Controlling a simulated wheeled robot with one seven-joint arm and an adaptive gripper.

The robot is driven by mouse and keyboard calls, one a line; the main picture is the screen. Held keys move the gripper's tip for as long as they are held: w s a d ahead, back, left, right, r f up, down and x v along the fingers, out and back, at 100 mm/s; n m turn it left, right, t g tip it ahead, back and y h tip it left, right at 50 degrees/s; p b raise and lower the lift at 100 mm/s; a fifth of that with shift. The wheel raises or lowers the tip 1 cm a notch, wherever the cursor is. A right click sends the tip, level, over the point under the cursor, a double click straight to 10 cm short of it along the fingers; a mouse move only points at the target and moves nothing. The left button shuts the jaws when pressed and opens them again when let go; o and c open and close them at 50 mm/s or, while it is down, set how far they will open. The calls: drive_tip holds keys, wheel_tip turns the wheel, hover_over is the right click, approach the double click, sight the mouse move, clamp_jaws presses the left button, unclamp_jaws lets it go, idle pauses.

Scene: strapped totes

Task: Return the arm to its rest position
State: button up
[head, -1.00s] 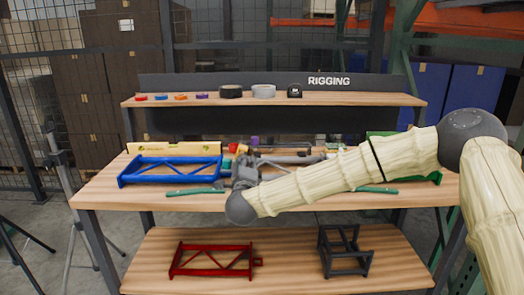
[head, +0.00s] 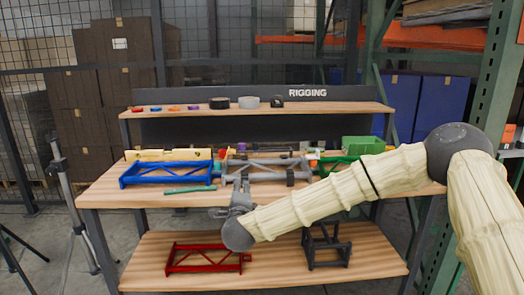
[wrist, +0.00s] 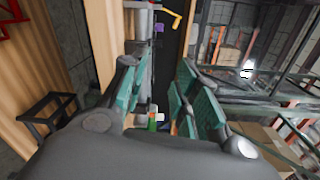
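My arm reaches in from the right in the head view. My gripper (head: 241,186) is at the front edge of the workbench (head: 120,198), just in front of the grey frame (head: 265,168). In the wrist view the gripper (wrist: 160,72) shows teal pads set apart with nothing held between them. The grey frame stands on the bench top between a blue frame (head: 168,174) on the left and a green frame (head: 336,163) on the right, which my forearm partly hides.
A yellow level (head: 170,155), a teal bar (head: 190,190) and a green bin (head: 362,147) are on the bench top. A red frame (head: 208,258) and a dark frame (head: 326,247) sit on the lower shelf. The floor at left holds a tripod (head: 68,190).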

drive_tip(key=s+a+f+n+g+y, duration=0.15)
drive_tip(key=s+f+n, duration=0.35)
drive_tip(key=f, duration=0.7)
drive_tip(key=s+d+f+n+g+y, duration=0.1)
drive_tip(key=s+f+n+g, duration=0.2)
drive_tip(key=s+f, duration=0.55)
drive_tip(key=s+d+f+n+g, duration=0.3)
drive_tip(key=s+d+f, duration=0.2)
drive_tip(key=s+f, duration=0.45)
drive_tip(key=s+d+f+n+g, duration=0.3)
drive_tip(key=s+d+f, duration=0.3)
drive_tip(key=f, duration=0.6)
drive_tip(key=s+d+f+n+g+h, duration=0.2)
drive_tip(key=s+d+f+n+g, duration=0.1)
drive_tip(key=s+d, duration=0.8)
drive_tip(key=s+d+f+n+g+h, duration=0.2)
drive_tip(key=s+d+f+g, duration=0.35)
drive_tip(key=s, duration=1.05)
wheel_tip(320, 180, up, 19)
drive_tip(key=d+t+p, duration=0.1)
drive_tip(key=d+p, duration=0.1)
drive_tip(key=p, duration=1.4)
drive_tip(key=shift+p, duration=0.4)
